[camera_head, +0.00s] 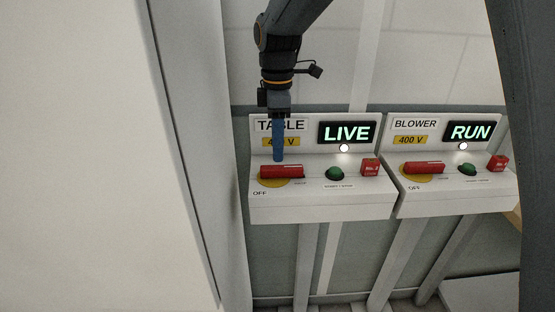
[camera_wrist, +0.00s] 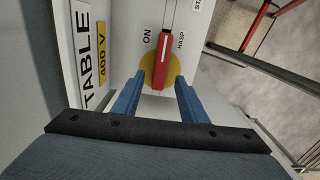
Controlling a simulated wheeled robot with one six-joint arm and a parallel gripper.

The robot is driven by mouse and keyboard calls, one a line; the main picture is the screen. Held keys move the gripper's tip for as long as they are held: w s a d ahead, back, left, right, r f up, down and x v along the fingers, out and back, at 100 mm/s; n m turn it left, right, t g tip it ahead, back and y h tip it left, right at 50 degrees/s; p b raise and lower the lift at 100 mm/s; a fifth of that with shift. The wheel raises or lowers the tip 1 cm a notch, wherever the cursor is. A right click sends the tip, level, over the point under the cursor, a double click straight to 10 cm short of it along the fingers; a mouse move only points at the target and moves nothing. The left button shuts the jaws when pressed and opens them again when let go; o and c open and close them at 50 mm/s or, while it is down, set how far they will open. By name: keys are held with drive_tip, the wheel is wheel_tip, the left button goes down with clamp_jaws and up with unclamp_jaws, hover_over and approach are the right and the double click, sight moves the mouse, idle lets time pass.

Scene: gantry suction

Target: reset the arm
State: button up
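My gripper (camera_head: 278,157) hangs down over the left control box, labelled TABLE, with its blue fingertips just behind the red switch handle (camera_head: 281,171) in the head view. My arm (camera_head: 287,32) reaches in from the top of the head view.
The TABLE box (camera_head: 322,207) shows LIVE, with a green button (camera_head: 334,173) and a red padlock-like block (camera_head: 370,167). The BLOWER box (camera_head: 455,203) on the right shows RUN. A tall pale panel (camera_head: 90,150) fills the left. Posts stand below the boxes.

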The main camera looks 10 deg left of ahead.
drive_tip(key=shift+r, duration=0.75)
drive_tip(key=shift+d, duration=0.1)
